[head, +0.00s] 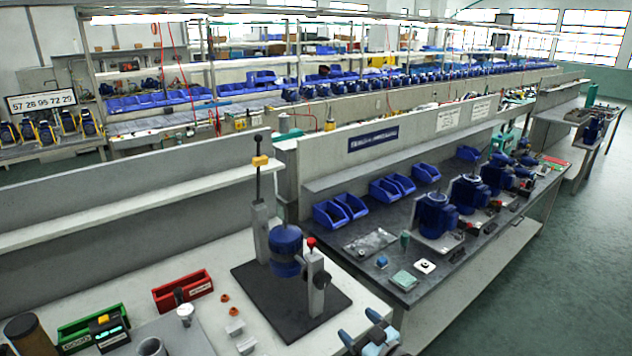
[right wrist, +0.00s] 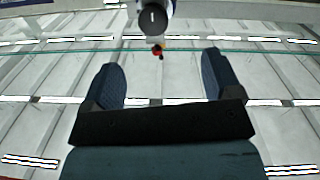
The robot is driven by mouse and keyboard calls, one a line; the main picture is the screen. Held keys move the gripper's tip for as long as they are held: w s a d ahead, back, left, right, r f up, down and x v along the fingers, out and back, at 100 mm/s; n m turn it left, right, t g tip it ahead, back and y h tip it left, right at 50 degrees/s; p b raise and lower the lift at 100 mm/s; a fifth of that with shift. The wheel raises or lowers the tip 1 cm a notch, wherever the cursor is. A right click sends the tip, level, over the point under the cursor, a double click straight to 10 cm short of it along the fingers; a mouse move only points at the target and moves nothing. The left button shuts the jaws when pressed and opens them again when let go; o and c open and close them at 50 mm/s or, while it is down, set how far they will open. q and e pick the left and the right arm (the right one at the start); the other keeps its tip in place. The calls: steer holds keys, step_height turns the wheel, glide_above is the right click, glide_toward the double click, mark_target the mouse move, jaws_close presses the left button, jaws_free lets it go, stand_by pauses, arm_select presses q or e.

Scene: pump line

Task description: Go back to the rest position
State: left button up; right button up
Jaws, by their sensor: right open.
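My right gripper (head: 361,327) shows at the bottom edge of the head view, in front of the white bench's near right corner. Its two blue-grey fingers are apart. In the right wrist view the same gripper (right wrist: 162,82) is open, with nothing between its fingers. My left gripper is in neither view. A blue pump body (head: 286,250) sits in a grey stand on a black plate (head: 262,297). It stands behind my right gripper, apart from it.
The white bench (head: 232,262) holds a red bin (head: 183,291), a green bin (head: 92,330) and small loose parts. A dark bench to the right carries several blue pumps and blue bins (head: 340,210). Green floor (head: 560,250) is clear at the right.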

steer(key=s+d+f+m+g+h, duration=0.1)
steer(key=s+d+f+m+h, duration=0.1)
steer(key=s, duration=0.9)
steer(key=s+d+f+m+g+h, duration=0.1)
steer(key=s+d+f+h, duration=0.1)
steer(key=s, duration=1)
steer(key=s+d+f+m+g+h, duration=0.1)
steer(key=s+d+f+m+h, duration=0.1)
steer(key=s, duration=0.9)
steer(key=shift+s+d+f+m+g+h, duration=0.35)
steer(key=shift+d+f, duration=0.2)
steer(key=shift+f, duration=0.35)
